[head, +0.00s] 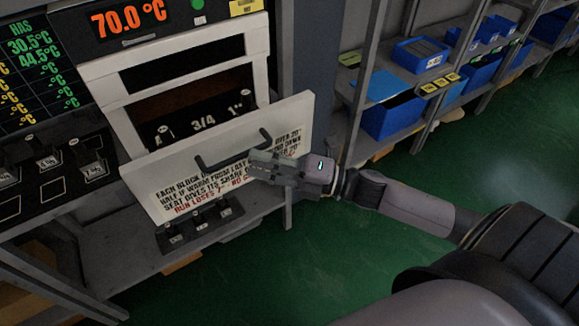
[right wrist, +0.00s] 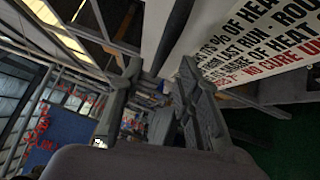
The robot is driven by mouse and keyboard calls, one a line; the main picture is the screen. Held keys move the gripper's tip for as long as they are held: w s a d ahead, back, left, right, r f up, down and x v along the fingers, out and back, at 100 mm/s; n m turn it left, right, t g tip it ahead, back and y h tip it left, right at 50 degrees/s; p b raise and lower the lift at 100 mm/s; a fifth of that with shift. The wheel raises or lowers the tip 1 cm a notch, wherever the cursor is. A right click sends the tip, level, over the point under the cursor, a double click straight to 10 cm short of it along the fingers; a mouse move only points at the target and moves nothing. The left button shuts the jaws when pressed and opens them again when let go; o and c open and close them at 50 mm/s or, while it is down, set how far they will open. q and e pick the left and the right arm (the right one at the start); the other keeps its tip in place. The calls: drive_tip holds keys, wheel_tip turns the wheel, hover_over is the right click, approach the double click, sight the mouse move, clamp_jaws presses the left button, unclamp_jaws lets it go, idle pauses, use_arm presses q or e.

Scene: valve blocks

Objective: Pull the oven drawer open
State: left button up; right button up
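The oven (head: 90,68) is a white-framed unit at the upper left of the head view. Its drawer has a white front panel (head: 155,200) with printed text, standing out from the frame. Behind its top edge a dark surface marked 3/4 and 1" (head: 205,121) shows. A black bar handle (head: 225,161) is on the panel. My right gripper (head: 254,167) is at the handle's right part. In the right wrist view its fingers (right wrist: 158,80) are apart, with the dark handle bar (right wrist: 175,35) showing between and beyond them; contact is unclear. My left gripper is out of view.
A shelf below the drawer holds a small dark block row (head: 200,225). A grey rack (head: 345,92) with blue bins (head: 393,117) stands at the right. Green floor (head: 330,255) is clear in front. A dark panel of readouts (head: 35,75) is at the left.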

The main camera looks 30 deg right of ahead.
drive_tip(key=r+v, duration=0.1)
drive_tip(key=v, duration=0.5)
drive_tip(key=shift+s+d+f, duration=0.3)
drive_tip(key=shift+f, duration=0.15)
